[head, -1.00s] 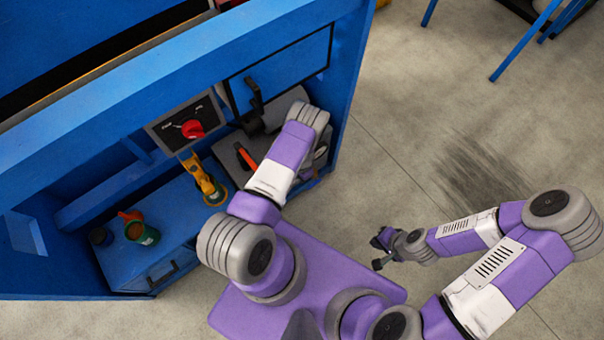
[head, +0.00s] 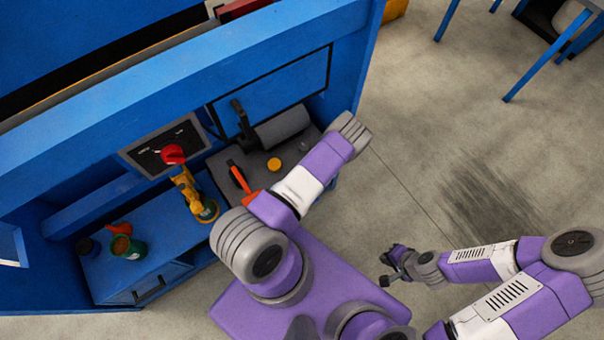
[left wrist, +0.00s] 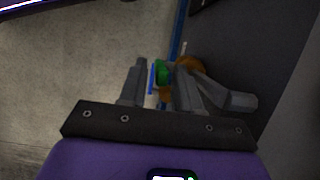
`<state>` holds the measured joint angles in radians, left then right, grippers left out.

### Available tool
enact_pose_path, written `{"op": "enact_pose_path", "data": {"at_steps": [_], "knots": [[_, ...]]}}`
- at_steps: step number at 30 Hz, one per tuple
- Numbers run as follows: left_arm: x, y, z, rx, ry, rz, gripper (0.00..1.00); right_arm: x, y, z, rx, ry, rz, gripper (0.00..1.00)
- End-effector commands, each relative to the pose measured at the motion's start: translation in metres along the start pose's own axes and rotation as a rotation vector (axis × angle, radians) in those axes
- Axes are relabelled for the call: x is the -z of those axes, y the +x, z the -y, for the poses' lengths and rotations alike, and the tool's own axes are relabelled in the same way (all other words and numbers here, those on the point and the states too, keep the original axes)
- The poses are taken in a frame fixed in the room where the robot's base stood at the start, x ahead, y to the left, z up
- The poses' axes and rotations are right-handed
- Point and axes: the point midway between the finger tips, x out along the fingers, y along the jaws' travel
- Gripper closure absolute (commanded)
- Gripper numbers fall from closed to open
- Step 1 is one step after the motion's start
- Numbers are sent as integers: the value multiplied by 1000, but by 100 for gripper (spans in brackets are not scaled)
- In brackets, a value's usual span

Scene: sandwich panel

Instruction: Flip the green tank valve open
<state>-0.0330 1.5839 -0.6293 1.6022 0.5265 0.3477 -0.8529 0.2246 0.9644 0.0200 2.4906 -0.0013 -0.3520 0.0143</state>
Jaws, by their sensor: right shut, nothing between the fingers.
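A small green part (left wrist: 161,72), which looks like the green valve, shows in the left wrist view just beyond my left fingertips. A brown-orange rounded thing (left wrist: 192,64) is beside it, partly hidden by a finger. My left gripper (left wrist: 160,66) has its fingers apart, with the green part in line with the gap; contact cannot be told. In the head view my left wrist reaches the right end of the blue bench, and its fingers are hidden. My right gripper (head: 390,269) is shut and empty over the floor at the right.
The blue bench (head: 100,165) holds a red knob (head: 173,154), a yellow fitting on a green base (head: 190,190), a green can with orange on top (head: 126,246) and an orange-red handle (head: 240,178). Open floor (head: 420,150) lies to the right.

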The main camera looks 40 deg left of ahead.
Motion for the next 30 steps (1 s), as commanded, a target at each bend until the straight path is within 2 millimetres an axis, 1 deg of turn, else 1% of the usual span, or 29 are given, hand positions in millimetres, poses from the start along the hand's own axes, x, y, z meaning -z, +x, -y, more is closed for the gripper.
{"op": "enact_pose_path", "data": {"at_steps": [7,10,13,18,21,25,30], "knots": [[-1,1,0,0,0,1,63,0,0,0,0,0,0,100],[0,-3,0,1,0,0,63,0,-1,0,0,0,0,100],[0,-15,0,1,0,-1,63,0,-6,2,0,0,0,100],[0,-46,0,1,1,-3,63,-1,-16,6,0,0,0,100],[-1,-60,0,1,1,-1,63,-1,-20,7,0,0,0,100],[-1,-72,0,0,0,0,63,-1,-23,8,0,0,0,100],[0,-76,0,0,1,1,63,-1,-23,8,0,0,0,100]]}}
